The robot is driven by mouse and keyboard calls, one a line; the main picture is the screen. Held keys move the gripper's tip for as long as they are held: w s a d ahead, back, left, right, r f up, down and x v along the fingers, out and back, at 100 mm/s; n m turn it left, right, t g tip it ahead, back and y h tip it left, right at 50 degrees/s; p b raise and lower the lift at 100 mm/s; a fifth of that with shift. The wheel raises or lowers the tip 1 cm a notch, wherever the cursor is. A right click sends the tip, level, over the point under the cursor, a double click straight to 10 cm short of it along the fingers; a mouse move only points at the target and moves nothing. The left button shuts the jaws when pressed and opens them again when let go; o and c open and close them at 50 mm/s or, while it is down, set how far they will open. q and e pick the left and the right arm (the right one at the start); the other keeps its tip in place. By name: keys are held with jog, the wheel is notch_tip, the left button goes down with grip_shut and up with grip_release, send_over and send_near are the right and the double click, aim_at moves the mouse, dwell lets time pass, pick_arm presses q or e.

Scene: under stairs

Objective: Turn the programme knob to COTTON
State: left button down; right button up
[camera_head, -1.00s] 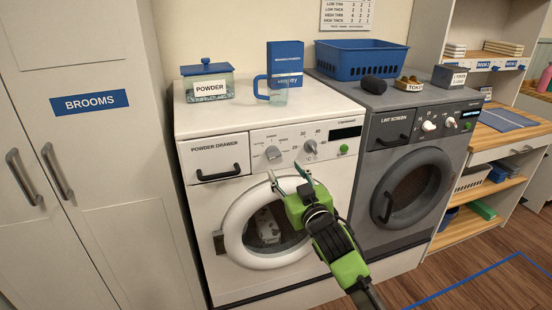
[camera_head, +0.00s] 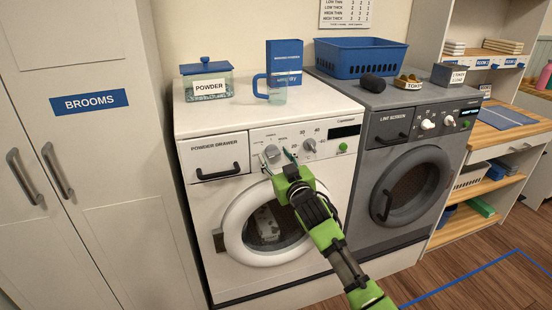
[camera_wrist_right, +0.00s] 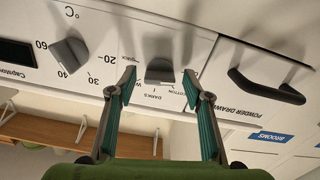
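The programme knob (camera_head: 272,151) is the left grey knob on the white washing machine's panel (camera_head: 305,142). In the right wrist view the knob (camera_wrist_right: 159,71) appears upside down, with printed words around it, including DARKS (camera_wrist_right: 152,97) and a partly covered word ending in OTTON (camera_wrist_right: 176,90). I cannot tell for sure which mark it points at. My right gripper (camera_head: 278,159) is at the panel, and its fingers (camera_wrist_right: 159,76) are open, one on each side of the knob with gaps showing. My left gripper is not in view.
The temperature knob (camera_head: 309,145) is close beside, right of the programme knob. The powder drawer handle (camera_head: 217,171) is to the left. The round washer door (camera_head: 237,222) is below, under my right arm. A powder jar, box and jug (camera_head: 276,91) stand on top.

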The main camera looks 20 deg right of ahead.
jog(key=c, duration=1)
jog(key=shift+c, duration=0.2)
jog(key=shift+o, duration=0.2)
jog(key=shift+m, duration=0.4)
jog(key=m+p, duration=0.2)
jog(key=m, duration=0.2)
jog(key=shift+r, duration=0.1)
jog(key=shift+m+p, duration=1)
jog(key=shift+m, duration=1.5)
jog(key=o, duration=1.1)
